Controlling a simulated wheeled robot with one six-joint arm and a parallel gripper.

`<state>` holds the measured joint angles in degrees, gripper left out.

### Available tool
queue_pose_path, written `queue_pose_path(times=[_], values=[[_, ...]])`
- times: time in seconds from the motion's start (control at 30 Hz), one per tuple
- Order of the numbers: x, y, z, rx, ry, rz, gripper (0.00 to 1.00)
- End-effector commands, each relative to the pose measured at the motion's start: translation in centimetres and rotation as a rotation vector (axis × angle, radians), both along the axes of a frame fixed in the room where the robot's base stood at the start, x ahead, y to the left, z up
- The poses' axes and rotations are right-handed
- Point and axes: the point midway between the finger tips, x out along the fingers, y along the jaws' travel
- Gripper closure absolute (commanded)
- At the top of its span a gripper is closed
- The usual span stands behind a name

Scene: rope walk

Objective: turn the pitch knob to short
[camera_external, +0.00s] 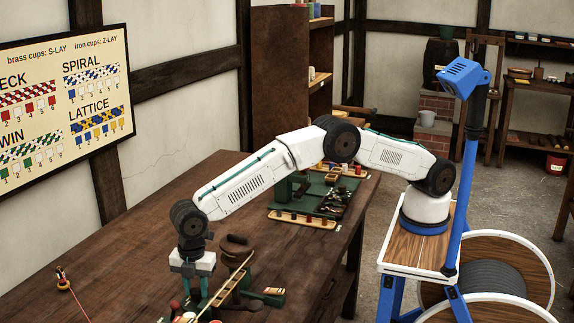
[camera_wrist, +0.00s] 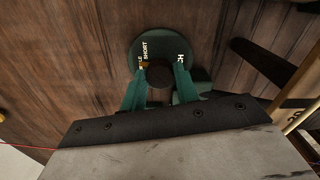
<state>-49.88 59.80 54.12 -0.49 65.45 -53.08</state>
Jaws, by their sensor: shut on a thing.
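In the wrist view the pitch knob (camera_wrist: 160,77) is a dark round cap on a green disc (camera_wrist: 160,42). White lettering on the disc reads "SHORT" at the upper left, with part of a word ending in "CH" at the right. A small brass mark shows at the knob's left edge, close to "SHORT". My gripper (camera_wrist: 161,70) has its green fingers on either side of the knob, shut on it. In the external view my gripper (camera_external: 195,291) points down at the bench's near end, and the knob cannot be made out there.
The wooden bench (camera_external: 130,215) carries a pot-like dark object (camera_external: 236,242) and a slanting pale rod (camera_external: 228,283) close to my gripper. A tray of small coloured pieces (camera_external: 303,220) lies farther back. The bench's left part is mostly clear.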

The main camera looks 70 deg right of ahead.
Motion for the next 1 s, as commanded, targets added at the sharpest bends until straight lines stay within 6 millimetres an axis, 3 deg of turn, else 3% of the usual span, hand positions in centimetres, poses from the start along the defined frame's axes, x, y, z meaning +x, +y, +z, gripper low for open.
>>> queue_pose_path(times=[0.6, 1.0], values=[[0.0, 0.02, 0.05, 0.001, -0.001, -0.484, 0.92], [0.0, 0.04, 0.05, 0.0, -0.001, -0.671, 0.92]])
